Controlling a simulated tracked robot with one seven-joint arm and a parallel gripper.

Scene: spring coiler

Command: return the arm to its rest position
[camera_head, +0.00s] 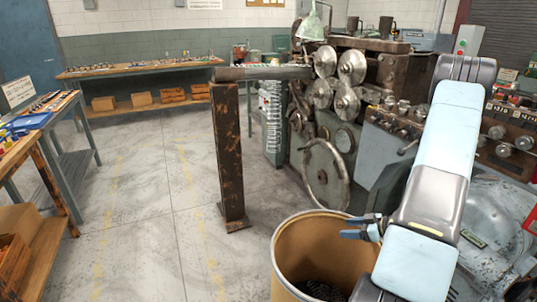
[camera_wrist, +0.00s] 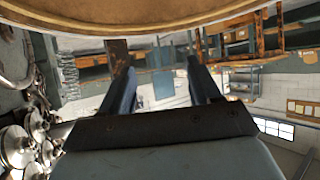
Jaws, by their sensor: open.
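My arm, light blue and grey, rises at the right of the head view and bends down beside the spring coiler. My gripper (camera_head: 357,227) is over the right side of the rim of a brown drum (camera_head: 307,245), with its fingers toward the left. In the wrist view my gripper (camera_wrist: 160,68) has its two dark fingers spread apart with nothing between them. The drum's rim (camera_wrist: 150,28) crosses the top of that view. The picture does not show whether a finger touches the drum.
The coiler (camera_head: 325,165), with metal rollers and a handwheel, stands close behind my arm. A rusty post (camera_head: 230,155) stands left of it. Workbenches (camera_head: 140,70) line the back and left. Dark coiled pieces lie inside the drum. The floor at centre-left is clear.

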